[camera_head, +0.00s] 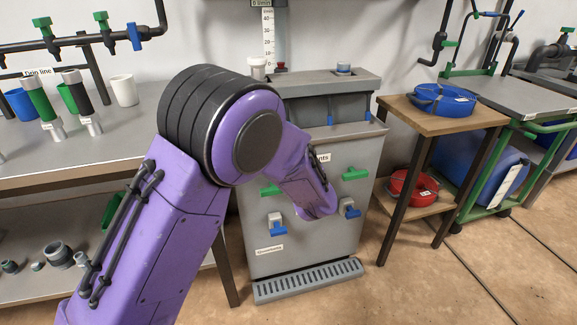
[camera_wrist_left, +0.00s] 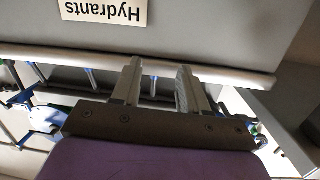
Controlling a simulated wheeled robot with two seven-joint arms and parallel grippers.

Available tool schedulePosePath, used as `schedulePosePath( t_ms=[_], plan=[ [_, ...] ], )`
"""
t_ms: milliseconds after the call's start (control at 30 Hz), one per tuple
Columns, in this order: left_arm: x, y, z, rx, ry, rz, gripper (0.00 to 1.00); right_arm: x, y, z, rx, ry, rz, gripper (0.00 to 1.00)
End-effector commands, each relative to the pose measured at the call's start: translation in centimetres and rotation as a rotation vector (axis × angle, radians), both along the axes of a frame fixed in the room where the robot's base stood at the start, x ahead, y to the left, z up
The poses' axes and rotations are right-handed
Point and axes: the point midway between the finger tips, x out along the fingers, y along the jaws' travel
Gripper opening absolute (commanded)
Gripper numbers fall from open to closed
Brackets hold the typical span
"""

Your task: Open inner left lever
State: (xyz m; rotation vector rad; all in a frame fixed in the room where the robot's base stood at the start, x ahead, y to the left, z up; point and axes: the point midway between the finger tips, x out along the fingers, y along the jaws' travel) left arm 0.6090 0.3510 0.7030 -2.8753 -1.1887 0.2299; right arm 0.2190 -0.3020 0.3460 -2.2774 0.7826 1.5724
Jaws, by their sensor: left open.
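A grey cabinet (camera_head: 300,245) has a front panel with levers. A green lever (camera_head: 355,174) is at the upper right and another green lever (camera_head: 269,188) is partly hidden by my arm at the left. A blue lever (camera_head: 277,226) is at the lower left and a blue lever (camera_head: 349,209) is at the lower right. I cannot tell which is the inner left lever; my purple arm covers the middle of the panel. My left gripper (camera_wrist_left: 160,88) is open, with nothing seen between its fingers. In the wrist view it is near the panel's edge, below an upside-down "Hydrants" label (camera_wrist_left: 104,10).
A grey drain grate (camera_head: 307,281) lies at the cabinet's foot. A wooden stand (camera_head: 465,120) with a blue coiled hose (camera_head: 443,99) is close at the right. A grey bench (camera_head: 110,150) with cups is at the left. Floor is free in front at the right.

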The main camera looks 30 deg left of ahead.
Motion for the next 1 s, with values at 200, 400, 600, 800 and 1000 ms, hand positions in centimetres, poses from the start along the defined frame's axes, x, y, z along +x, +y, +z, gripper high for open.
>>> schedulePosePath(
  t_ms=[200, 400, 600, 800, 1000],
  plan=[
    [1.7, 0.0, 3.2, 0.037, -0.127, 0.069, 0.44, 0.0, 0.0, -7.1, 0.0, 0.0, 0.0, 0.44],
    [2.5, 0.8, 4.6, 0.04, -0.143, 0.082, 0.44, 0.0, 0.0, -7.7, 0.0, 0.0, 0.0, 0.44],
    [5.3, 4.3, 4.4, 0.041, -0.142, 0.083, 0.44, -0.1, 0.1, -9.0, 0.002, 0.0, -0.001, 0.44],
    [7.8, 7.1, 4.5, 0.041, -0.141, 0.081, 0.44, -0.2, 0.1, -9.8, 0.003, 0.001, -0.002, 0.44],
    [8.6, 8.0, 4.7, 0.044, -0.14, 0.08, 0.44, -0.2, 0.1, -10.0, 0.003, 0.001, -0.002, 0.44]
  ],
)
